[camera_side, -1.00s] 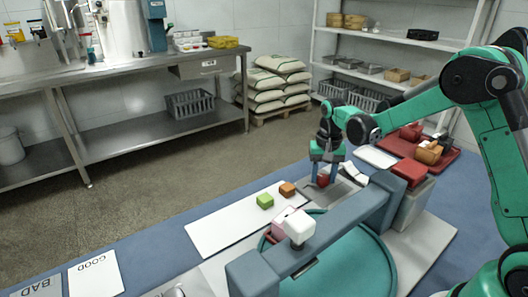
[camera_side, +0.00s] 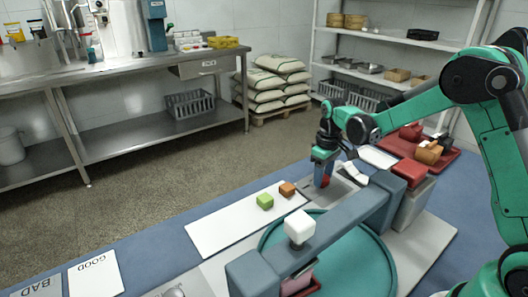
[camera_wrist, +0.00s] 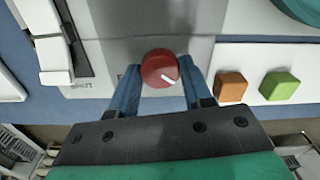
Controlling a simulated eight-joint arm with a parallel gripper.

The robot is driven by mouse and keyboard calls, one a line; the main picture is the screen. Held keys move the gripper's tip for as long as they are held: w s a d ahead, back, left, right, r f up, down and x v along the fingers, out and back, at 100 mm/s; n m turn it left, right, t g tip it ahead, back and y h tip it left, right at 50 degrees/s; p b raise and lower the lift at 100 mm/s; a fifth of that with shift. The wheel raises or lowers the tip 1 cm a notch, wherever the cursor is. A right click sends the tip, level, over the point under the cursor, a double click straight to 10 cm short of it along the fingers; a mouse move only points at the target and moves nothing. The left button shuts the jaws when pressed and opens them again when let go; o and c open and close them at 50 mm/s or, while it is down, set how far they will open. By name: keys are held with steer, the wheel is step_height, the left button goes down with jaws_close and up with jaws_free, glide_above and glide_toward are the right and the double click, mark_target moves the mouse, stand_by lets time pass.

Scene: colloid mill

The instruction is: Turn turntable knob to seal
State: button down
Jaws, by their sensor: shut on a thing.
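The red round knob (camera_wrist: 160,69) with a white pointer line sits on a grey metal panel (camera_wrist: 150,25). In the wrist view the line points to the lower right. My gripper (camera_wrist: 160,84) is shut on the knob, one blue finger on each side. In the side view my gripper (camera_side: 322,175) points down over the knob, which it partly covers. The round teal turntable (camera_side: 365,265) lies under a blue-grey bridge (camera_side: 340,224). A pink block (camera_side: 298,284) on it is partly hidden under the bridge. Small lettering beside the knob is unreadable.
A white board (camera_side: 225,228) holds a green block (camera_side: 265,201) and an orange block (camera_side: 287,189). A white lever (camera_wrist: 55,60) stands beside the knob panel. GOOD (camera_side: 95,275) and BAD (camera_side: 38,287) cards lie at left.

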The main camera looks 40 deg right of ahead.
steer(key=shift+n, duration=0.6)
steer(key=shift+c, duration=1.8)
jaws_free()
steer(key=shift+r, duration=2.8)
steer(key=shift+r, duration=0.1)
steer(key=s+a+r+m+t, duration=0.1)
steer(key=s+a+r+t, duration=0.1)
steer(key=s+a, duration=0.3)
steer(key=s+a+r+m+t, duration=0.1)
steer(key=s+a+r+t, duration=0.2)
steer(key=s+a+t, duration=0.2)
steer(key=shift+s+a+r+m, duration=0.3)
steer(key=shift+s+m, duration=0.1)
steer(key=shift+s, duration=0.35)
